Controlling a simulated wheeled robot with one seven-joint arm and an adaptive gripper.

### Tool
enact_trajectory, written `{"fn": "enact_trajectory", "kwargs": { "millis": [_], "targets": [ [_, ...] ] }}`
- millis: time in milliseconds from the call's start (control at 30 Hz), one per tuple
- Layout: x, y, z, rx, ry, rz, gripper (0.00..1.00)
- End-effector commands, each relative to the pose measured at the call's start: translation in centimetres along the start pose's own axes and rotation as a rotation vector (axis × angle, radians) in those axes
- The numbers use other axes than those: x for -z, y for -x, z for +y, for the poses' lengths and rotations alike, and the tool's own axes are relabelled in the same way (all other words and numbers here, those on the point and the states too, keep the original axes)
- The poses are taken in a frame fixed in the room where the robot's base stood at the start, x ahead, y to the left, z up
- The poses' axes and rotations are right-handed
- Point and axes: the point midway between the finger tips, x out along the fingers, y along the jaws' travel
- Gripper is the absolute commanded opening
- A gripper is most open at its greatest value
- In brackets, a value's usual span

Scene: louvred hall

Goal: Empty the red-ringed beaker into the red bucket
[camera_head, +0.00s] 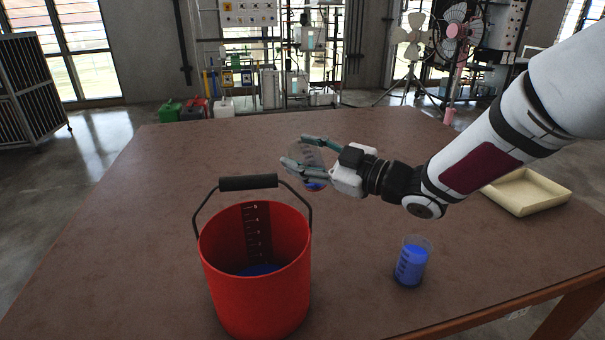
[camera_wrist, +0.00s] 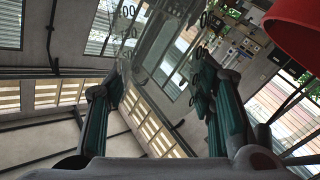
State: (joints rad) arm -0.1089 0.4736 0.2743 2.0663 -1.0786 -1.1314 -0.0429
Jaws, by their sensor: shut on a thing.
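My gripper (camera_head: 302,152) is shut on a clear beaker (camera_head: 314,158), held above the table just behind and right of the bucket's handle. The beaker looks near upright; a little blue and red shows at its low end, but the fingers hide part of it. In the wrist view the clear, marked beaker (camera_wrist: 150,42) stands between my gripper's fingers (camera_wrist: 160,105). The red bucket (camera_head: 255,300) stands upright on the table, its black handle raised, with blue contents (camera_head: 259,269) low inside. Its red side also shows in the wrist view (camera_wrist: 298,32).
A second beaker (camera_head: 412,262) with blue contents stands on the brown table (camera_head: 150,230), right of the bucket; I see no red ring on it. A cream tray (camera_head: 528,192) lies at the right. The table's left and back are clear.

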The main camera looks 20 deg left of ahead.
Motion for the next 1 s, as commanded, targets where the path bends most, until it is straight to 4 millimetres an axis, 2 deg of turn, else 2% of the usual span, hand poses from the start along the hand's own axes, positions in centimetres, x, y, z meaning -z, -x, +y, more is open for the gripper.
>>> {"fn": "enact_trajectory", "kwargs": {
  "millis": [267, 733, 1000],
  "targets": [
    [0.2, 0.0, 0.6, -0.002, -0.041, -0.001, 0.18],
    [0.9, 0.1, 4.5, -0.002, -0.445, 0.0, 0.18],
    [0.6, 0.0, 5.0, 0.0, -0.508, 0.0, 0.18]
  ]
}}
